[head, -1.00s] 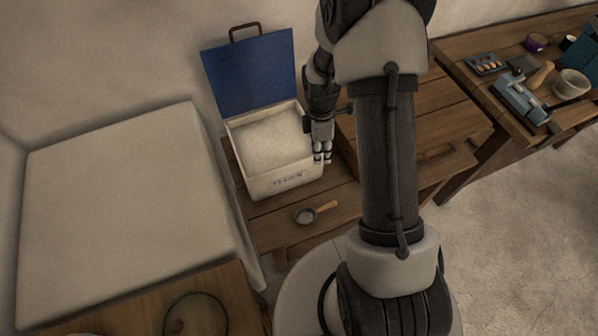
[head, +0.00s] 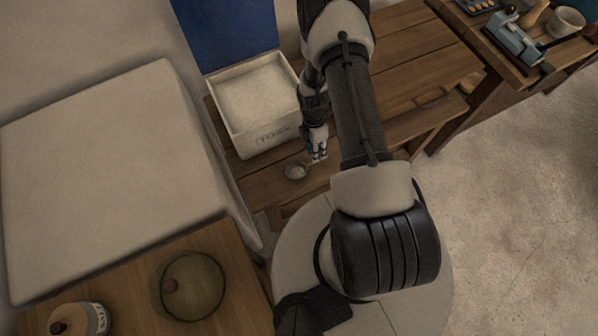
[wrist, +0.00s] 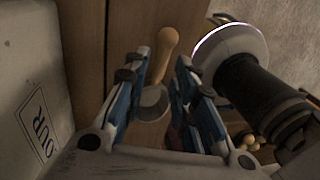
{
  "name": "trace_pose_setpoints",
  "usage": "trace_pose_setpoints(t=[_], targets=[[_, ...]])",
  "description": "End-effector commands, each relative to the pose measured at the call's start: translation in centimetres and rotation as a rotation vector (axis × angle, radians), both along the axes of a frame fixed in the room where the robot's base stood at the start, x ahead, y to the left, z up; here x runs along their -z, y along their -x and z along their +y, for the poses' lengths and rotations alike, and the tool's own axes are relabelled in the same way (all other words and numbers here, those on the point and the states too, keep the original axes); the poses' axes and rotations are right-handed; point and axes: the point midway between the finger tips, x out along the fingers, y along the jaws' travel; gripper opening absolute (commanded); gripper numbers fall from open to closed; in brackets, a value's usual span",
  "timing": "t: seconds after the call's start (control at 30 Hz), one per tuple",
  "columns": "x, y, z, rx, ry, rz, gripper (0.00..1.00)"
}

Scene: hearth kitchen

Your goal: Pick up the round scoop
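The round scoop (head: 296,171) has a small round metal bowl and lies on the wooden bench in front of the white bin. In the head view its handle is hidden by my gripper (head: 317,157), which is just to the right of the bowl. In the wrist view the scoop's wooden handle (wrist: 166,46) and grey bowl (wrist: 152,104) show between the two fingers of my gripper (wrist: 161,62). The fingers are apart, one on each side of the scoop. I see no grip on it, and the remaining height gap is hard to tell.
The white flour bin (head: 268,143), with its blue lid (head: 228,35) raised, stands close left of my gripper. A cloth-covered block (head: 110,170) is further left. A wooden surface (head: 225,255) with a round glass dish and a jar is in front. Bench boards (head: 415,50) are clear at right.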

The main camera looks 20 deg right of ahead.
Motion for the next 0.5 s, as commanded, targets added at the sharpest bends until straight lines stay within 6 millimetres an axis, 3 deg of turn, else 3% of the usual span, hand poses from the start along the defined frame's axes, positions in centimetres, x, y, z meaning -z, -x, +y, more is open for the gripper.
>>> trace_pose_setpoints(t=[0.27,0.5], targets=[[1.7,0.4,0.1,0.0,0.0,0.0,0.25],[5.3,1.2,0.3,0.0,0.0,0.001,0.25]])
